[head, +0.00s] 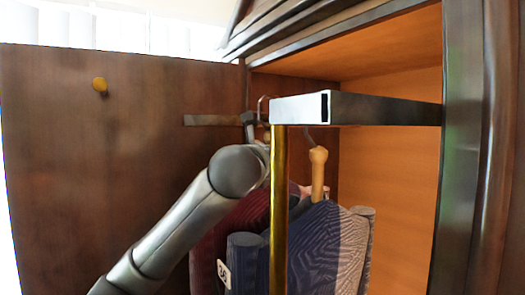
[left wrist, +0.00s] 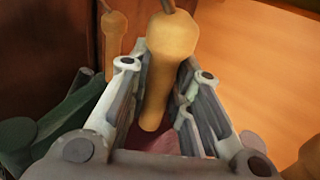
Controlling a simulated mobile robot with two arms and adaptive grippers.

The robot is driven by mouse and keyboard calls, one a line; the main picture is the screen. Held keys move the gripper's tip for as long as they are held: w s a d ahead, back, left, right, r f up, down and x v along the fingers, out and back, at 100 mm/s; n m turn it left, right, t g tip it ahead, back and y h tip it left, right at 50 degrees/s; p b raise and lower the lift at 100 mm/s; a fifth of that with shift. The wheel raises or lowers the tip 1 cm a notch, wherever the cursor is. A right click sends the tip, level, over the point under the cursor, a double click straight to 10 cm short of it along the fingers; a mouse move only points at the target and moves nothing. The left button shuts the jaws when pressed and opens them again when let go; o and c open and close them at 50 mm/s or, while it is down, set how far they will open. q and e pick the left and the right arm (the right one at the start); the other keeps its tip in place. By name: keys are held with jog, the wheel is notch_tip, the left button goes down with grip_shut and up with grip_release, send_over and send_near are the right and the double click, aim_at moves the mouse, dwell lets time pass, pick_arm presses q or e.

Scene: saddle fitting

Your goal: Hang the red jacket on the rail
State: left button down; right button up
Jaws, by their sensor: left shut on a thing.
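The red jacket (head: 235,225) hangs as dark maroon striped cloth, partly behind my left arm, the brass pole and a blue jacket. In the left wrist view, my left gripper (left wrist: 163,88) is shut around the pale wooden neck of a hanger (left wrist: 172,38), with dark red cloth (left wrist: 180,142) below it. In the head view, this gripper is mostly hidden behind my wrist. A hanger hook (head: 263,104) curves up just left of the grey metal bar's (head: 385,110) near end. I cannot tell whether the hook touches a rail. My right gripper is not in view.
A dark blue striped jacket (head: 310,255) hangs at the right, its wooden hanger (head: 318,172) under the grey bar. A brass pole (head: 279,210) stands in front. The open brown door (head: 90,180) fills the left; the wardrobe's orange interior (head: 390,180) is at right.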

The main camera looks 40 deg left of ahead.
pick_arm(q)
jog(key=shift+w+d+r+p, duration=0.1)
jog(key=shift+w+d+p, duration=0.15)
jog(key=shift+w+p, duration=0.35)
jog(key=shift+w+d+r+p, duration=0.1)
jog(key=shift+w+d+p, duration=0.2)
jog(key=shift+w, duration=0.35)
jog(key=shift+w+f, duration=0.15)
jog(key=shift+f, duration=0.2)
jog(key=shift+f+b, duration=1)
jog(key=shift+b, duration=0.5)
jog(key=c, duration=1.2)
grip_release()
jog(key=shift+c, duration=0.2)
jog(key=shift+f, duration=0.1)
